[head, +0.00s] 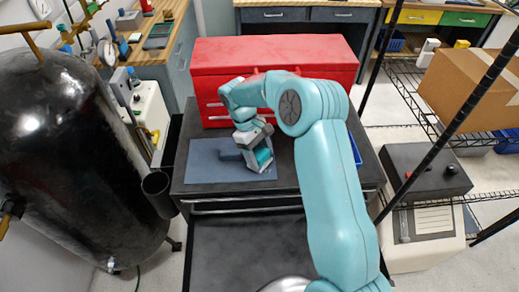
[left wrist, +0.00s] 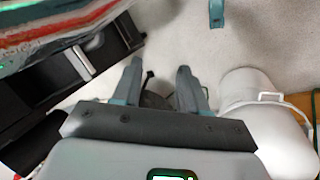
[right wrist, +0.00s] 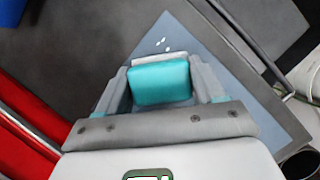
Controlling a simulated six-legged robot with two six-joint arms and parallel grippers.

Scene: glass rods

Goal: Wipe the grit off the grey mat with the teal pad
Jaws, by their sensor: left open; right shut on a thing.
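The blue-grey mat (head: 200,170) lies flat on the dark cart top, and it fills much of the right wrist view (right wrist: 215,50). My right gripper (head: 257,157) is over the mat's right part, pointing down. It is shut on the teal pad (right wrist: 160,83), which has a pale layer along its far edge. I cannot tell whether the pad touches the mat. A few white bits of grit (right wrist: 163,45) lie on the mat just beyond the pad. My left gripper (left wrist: 158,88) is open and empty above the floor, outside the head view.
A red tool chest (head: 275,65) stands right behind the mat. A blue tray (head: 355,150) sits on the cart's right side, partly behind my right arm. A big black tank (head: 75,150) stands left of the cart. The cart top's front edge is clear.

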